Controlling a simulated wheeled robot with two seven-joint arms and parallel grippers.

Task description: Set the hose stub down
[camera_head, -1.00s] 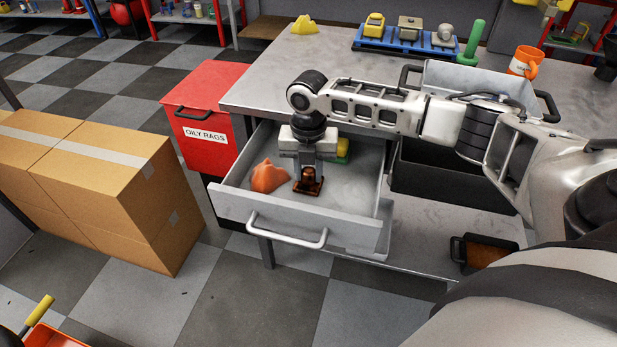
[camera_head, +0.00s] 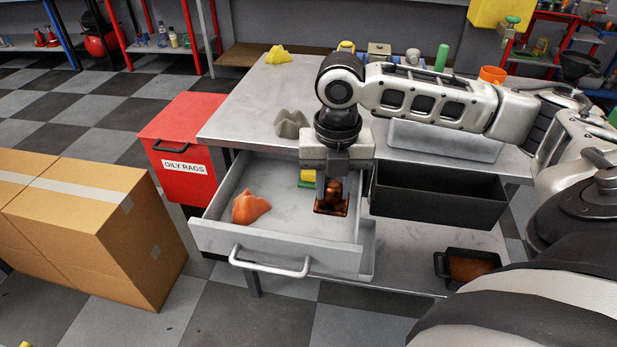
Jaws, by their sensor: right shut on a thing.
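My right gripper (camera_head: 332,200) points down over the right part of the open grey drawer (camera_head: 290,222). It is shut on a small amber-brown thing, seemingly the hose stub (camera_head: 331,190), largely covered by the fingers. I cannot tell whether it touches the drawer floor. An orange crumpled rag-like lump (camera_head: 250,206) lies in the drawer to the left. A yellow and green thing (camera_head: 307,178) lies behind the gripper, partly hidden. My left gripper is not in view.
A red bin labelled OILY RAGS (camera_head: 185,155) stands left of the drawer. A grey lump (camera_head: 291,124) and a yellow piece (camera_head: 278,55) lie on the workbench (camera_head: 245,110). A black bin (camera_head: 440,195) is right of the drawer. The drawer's middle is clear.

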